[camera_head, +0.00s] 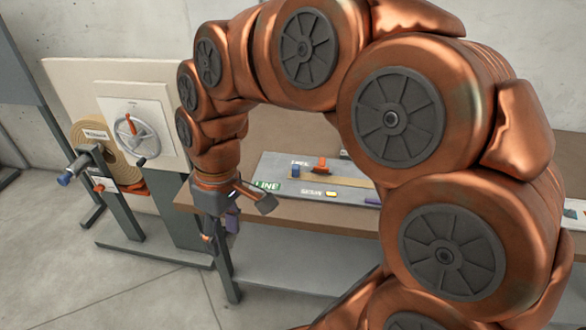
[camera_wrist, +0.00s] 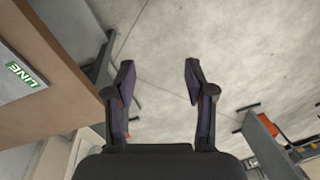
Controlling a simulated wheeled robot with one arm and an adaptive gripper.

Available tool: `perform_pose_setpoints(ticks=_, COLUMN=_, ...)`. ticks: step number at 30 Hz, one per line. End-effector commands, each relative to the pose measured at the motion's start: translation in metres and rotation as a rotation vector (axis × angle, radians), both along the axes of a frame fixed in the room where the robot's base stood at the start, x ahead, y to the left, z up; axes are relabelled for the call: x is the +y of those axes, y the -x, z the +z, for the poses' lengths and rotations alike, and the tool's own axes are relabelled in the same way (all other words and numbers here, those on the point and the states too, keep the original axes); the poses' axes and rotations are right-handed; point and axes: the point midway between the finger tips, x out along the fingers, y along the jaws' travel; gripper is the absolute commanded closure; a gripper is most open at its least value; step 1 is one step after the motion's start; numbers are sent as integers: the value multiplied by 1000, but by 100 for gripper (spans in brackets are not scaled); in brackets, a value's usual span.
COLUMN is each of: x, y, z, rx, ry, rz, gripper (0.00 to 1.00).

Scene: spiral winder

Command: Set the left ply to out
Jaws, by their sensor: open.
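My gripper (camera_head: 222,225) hangs at the front left corner of the table in the head view, pointing down. In the wrist view my gripper (camera_wrist: 158,85) has its two fingers wide apart with only bare floor between them. A control board (camera_head: 270,172) lies on the table, with an orange-red lever (camera_head: 320,163) on a tan strip and a green LINE label (camera_head: 266,185). I cannot read which control is the left ply; the other labels are too small. Part of the board is hidden behind my arm.
At the left stands a winder with a tan roll (camera_head: 95,140), a grey handwheel (camera_head: 136,134) on a pale panel and a blue-ended crank (camera_head: 66,178). The table edge (camera_head: 290,216) runs beside my gripper. Open concrete floor (camera_head: 150,295) lies in front.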

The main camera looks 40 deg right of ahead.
Motion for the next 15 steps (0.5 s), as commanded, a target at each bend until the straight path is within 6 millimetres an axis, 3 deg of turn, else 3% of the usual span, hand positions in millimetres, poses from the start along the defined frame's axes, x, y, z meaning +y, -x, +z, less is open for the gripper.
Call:
perform_pose_setpoints(ticks=1, x=-8, y=-21, z=-1, rx=-22, ry=-28, rz=29, gripper=46)
perform_pose_setpoints(ticks=8, x=-64, y=-100, z=1, rx=-151, ry=-110, rz=156, gripper=46)
perform_pose_setpoints(ticks=15, x=-162, y=-158, z=-18, rx=-284, ry=-141, rz=216, gripper=46)
